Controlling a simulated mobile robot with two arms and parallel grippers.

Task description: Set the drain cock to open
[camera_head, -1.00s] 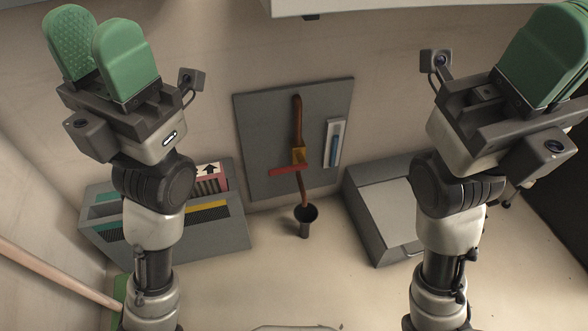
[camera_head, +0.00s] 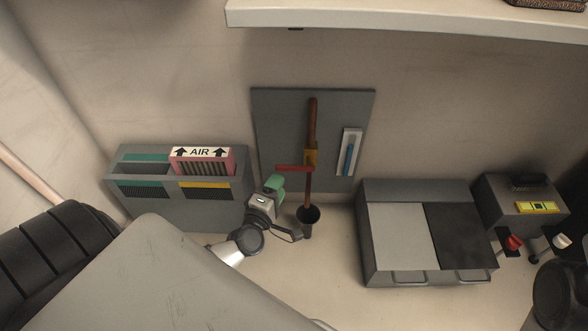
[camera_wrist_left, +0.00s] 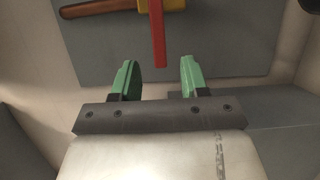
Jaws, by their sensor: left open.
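The drain cock is a brass valve body (camera_head: 310,155) on a vertical copper pipe (camera_head: 312,120), mounted on a grey wall panel. Its red lever (camera_head: 294,168) points left, across the pipe. My left gripper (camera_head: 275,183) is just below and left of the lever's free end. In the left wrist view the red lever (camera_wrist_left: 158,35) points toward the gap between the open, empty green fingers (camera_wrist_left: 158,78). Its tip looks close to the fingertips; I cannot tell whether it is between them. The brass body (camera_wrist_left: 178,5) shows at the top edge. My right gripper is out of view.
A black funnel (camera_head: 308,214) stands below the pipe. A blue-and-white gauge (camera_head: 348,155) is on the panel's right. A grey filter box (camera_head: 226,205) stands left, a grey lidded case (camera_head: 372,250) right. A shelf (camera_head: 400,20) overhangs above.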

